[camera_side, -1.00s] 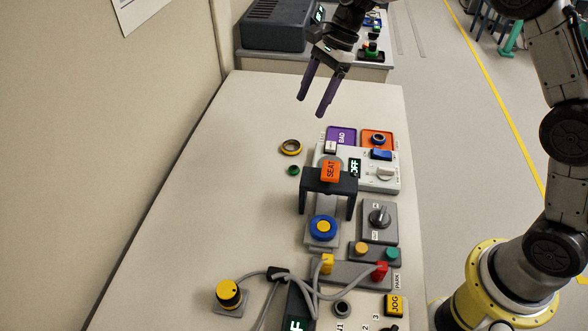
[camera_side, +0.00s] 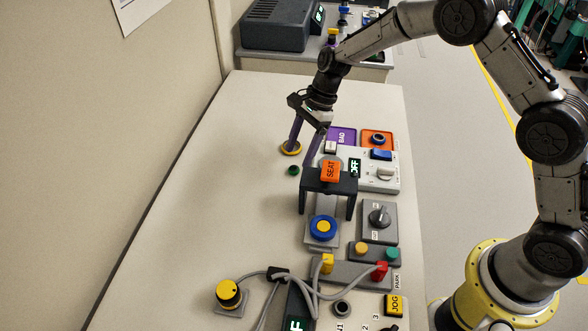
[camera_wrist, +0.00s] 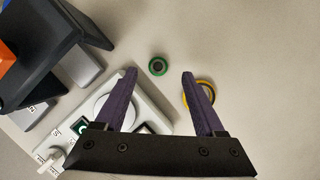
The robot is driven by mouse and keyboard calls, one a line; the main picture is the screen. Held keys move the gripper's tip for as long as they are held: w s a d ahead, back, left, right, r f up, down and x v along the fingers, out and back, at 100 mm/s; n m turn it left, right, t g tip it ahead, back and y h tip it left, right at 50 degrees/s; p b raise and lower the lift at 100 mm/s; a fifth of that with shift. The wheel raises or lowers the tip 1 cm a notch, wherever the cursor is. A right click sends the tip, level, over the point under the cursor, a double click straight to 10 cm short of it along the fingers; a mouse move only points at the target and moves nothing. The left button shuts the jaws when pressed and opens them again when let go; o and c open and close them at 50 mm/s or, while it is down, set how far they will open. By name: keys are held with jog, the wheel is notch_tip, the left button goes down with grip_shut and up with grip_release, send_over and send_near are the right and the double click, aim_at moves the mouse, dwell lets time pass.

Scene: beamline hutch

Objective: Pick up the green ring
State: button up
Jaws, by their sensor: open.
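The small green ring (camera_side: 293,170) lies flat on the pale table, left of the black bracket in the side view. In the wrist view the green ring (camera_wrist: 158,66) is ahead of and between the fingertips. My gripper (camera_side: 303,158) is open and empty, low above the table, with its purple fingers pointing down. It also shows in the wrist view (camera_wrist: 160,72). The larger yellow ring (camera_side: 291,148) is partly covered by one finger in the side view. In the wrist view the yellow ring (camera_wrist: 207,93) is behind the right finger.
A black bracket (camera_side: 305,198) with an orange SEAT block (camera_side: 330,171) stands close by. A white panel (camera_side: 380,180) with a switch and knob is to its right. The table's left side is clear.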

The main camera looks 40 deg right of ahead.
aim_at(294, 168)
jog(key=x, duration=0.3)
jog(key=shift+s+a+f, duration=0.1)
jog(key=shift+s+f, duration=0.05)
jog(key=shift+f, duration=0.1)
grip_shut()
